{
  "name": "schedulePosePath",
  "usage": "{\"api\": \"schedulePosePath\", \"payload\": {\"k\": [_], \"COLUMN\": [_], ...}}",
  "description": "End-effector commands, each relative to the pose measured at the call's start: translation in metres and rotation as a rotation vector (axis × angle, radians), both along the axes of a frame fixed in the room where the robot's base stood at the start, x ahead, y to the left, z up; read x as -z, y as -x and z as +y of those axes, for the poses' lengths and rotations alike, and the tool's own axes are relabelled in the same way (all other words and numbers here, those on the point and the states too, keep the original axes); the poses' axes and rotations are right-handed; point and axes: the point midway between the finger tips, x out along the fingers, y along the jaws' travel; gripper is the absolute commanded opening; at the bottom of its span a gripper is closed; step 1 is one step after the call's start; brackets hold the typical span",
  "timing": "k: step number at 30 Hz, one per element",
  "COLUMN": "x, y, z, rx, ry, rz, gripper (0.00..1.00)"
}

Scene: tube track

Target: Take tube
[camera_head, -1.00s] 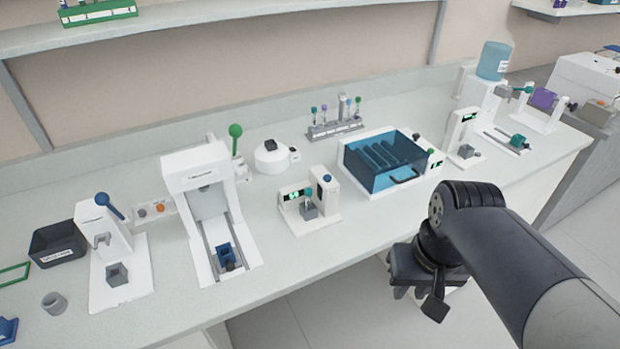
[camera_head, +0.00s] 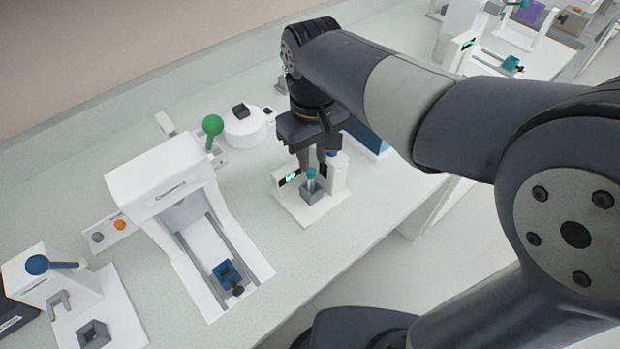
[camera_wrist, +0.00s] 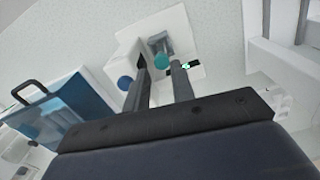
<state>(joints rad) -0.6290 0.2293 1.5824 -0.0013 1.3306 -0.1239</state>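The tube, with a teal cap (camera_wrist: 161,61), stands in a small grey holder on a white device; the cap also shows in the head view (camera_head: 311,173). The white device (camera_head: 290,205) has a lit green display and a blue knob (camera_wrist: 125,83). My gripper (camera_head: 313,162) points down just above the tube. In the wrist view my gripper (camera_wrist: 160,66) is open, its two fingers apart, with the cap between or just beyond their tips. I cannot tell whether a finger touches it. The tube's lower part is hidden in the holder.
A white machine with rails (camera_head: 160,185) and a blue block (camera_head: 227,274) stands to the left. A round white device (camera_head: 243,128) sits behind. A blue clear-lidded box (camera_wrist: 50,110) is close beside the gripper. Bench front is clear.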

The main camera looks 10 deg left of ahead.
Motion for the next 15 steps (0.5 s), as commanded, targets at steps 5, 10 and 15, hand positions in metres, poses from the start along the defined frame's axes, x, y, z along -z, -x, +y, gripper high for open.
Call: {"api": "schedulePosePath", "payload": {"k": [5, 10, 15], "x": [0.013, 0.039, 0.057], "y": [0.0, 0.0, 0.0], "z": [0.0, 0.002, 0.002], "rx": [0.001, 0.001, 0.001], "ry": [0.001, 0.002, 0.001], "rz": [0.001, 0.004, 0.001], "gripper": [0.24, 0.24, 0.24]}}
